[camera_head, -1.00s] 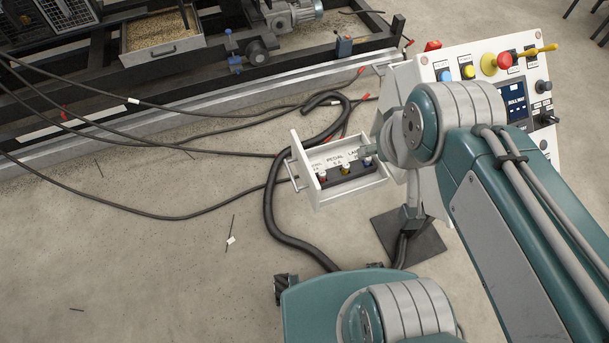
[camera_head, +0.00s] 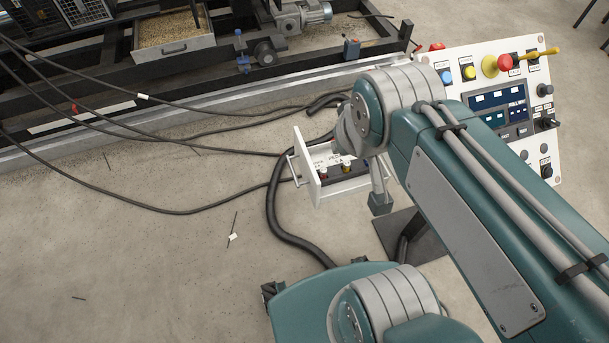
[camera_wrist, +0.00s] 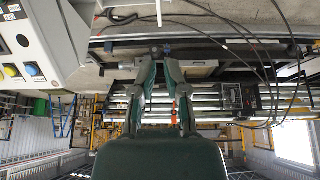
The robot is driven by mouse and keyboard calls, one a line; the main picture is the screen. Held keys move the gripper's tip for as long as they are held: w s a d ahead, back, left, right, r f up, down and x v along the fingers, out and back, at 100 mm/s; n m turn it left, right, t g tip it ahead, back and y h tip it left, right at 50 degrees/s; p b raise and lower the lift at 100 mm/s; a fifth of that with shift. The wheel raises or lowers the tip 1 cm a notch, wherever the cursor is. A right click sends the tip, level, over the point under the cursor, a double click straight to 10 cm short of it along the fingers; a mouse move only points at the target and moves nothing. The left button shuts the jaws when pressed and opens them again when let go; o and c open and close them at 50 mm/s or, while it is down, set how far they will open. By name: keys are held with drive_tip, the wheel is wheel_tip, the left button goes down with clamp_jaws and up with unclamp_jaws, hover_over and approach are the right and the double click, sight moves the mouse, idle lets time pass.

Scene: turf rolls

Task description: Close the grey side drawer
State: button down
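The grey side drawer (camera_head: 345,187) is pulled out from the control box, its front panel and bar handle (camera_head: 293,170) facing left. Coloured plugs sit in a dark strip inside it. My arm crosses above its right part in the head view and hides where it meets the box. The end of my gripper is hidden there. In the wrist view my gripper (camera_wrist: 162,56) has two fingers converging towards their tips, with background showing between them. Whether the tips meet is unclear, and nothing is clearly held. I cannot make out the drawer in that view.
The control panel (camera_head: 490,97) with buttons and a screen stands right of the drawer; its box (camera_wrist: 38,45) shows upper left in the wrist view. Black cables (camera_head: 275,215) run behind and left of the drawer. A dark machine frame (camera_head: 110,105) lies beyond. Floor at left is mostly clear.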

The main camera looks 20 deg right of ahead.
drive_tip(key=w+a+f+n+g+h, duration=0.2)
drive_tip(key=w+a+f+n, duration=0.1)
drive_tip(key=w+f+n, duration=0.5)
drive_tip(key=w+a+f+n+g+h, duration=0.1)
drive_tip(key=w+a+f+n+g, duration=0.15)
drive_tip(key=w+f+n, duration=0.6)
drive_tip(key=n+h, duration=0.1)
drive_tip(key=n, duration=0.1)
approach(312, 191)
wheel_tip(312, 191, down, 5)
drive_tip(key=a, duration=0.3)
drive_tip(key=shift+m+g, duration=0.25)
drive_tip(key=shift+g, duration=0.1)
drive_tip(key=shift+w+d+r, duration=0.1)
drive_tip(key=shift+w+d, duration=0.15)
drive_tip(key=shift+d, duration=0.85)
drive_tip(key=shift+w+d+r, duration=0.1)
drive_tip(key=shift+w+d, duration=0.15)
drive_tip(key=shift+d, duration=0.85)
